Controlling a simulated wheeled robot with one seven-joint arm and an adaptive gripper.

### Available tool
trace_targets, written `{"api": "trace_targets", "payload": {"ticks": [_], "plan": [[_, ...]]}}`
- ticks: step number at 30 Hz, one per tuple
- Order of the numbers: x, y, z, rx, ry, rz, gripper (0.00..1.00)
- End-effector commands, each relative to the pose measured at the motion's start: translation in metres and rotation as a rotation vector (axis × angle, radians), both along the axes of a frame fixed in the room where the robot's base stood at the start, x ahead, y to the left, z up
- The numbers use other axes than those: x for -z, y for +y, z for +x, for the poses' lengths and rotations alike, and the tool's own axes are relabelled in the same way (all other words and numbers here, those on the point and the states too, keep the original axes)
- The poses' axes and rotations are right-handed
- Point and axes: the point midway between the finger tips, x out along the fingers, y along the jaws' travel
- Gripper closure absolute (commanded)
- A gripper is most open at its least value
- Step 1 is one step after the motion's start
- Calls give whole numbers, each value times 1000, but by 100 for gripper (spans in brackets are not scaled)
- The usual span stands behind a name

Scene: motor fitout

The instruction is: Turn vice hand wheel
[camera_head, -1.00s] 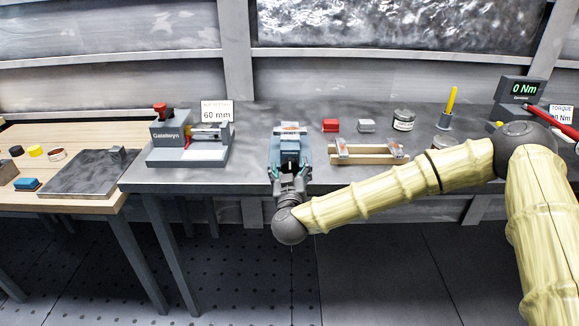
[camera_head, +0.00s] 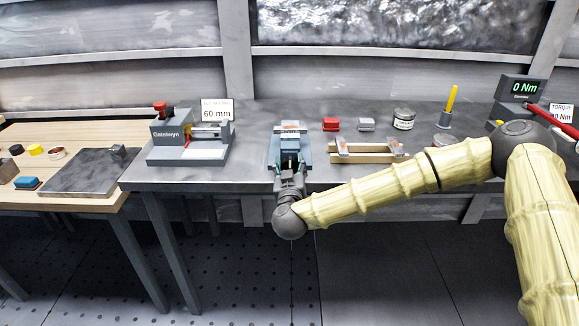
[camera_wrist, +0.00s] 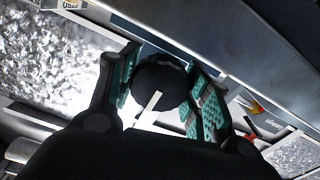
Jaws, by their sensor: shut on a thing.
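The blue vice (camera_head: 291,148) stands at the front edge of the grey bench in the head view. Its hand wheel (camera_wrist: 160,85) is a dark, round, knurled knob with a pale mark, seen in the wrist view. My gripper (camera_wrist: 158,92) is shut on the hand wheel, with one green-padded finger on each side. In the head view my gripper (camera_head: 290,177) is at the vice's front, and it hides the wheel there.
A grey Gatelwyn machine (camera_head: 188,140) with a 60 mm sign stands left of the vice. Open floor lies in front.

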Motion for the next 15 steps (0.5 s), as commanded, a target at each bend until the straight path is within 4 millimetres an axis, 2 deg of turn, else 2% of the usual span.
{"api": "trace_targets", "payload": {"ticks": [15], "plan": [[-1, 0, 0, -1, -3, 129, 75]]}}
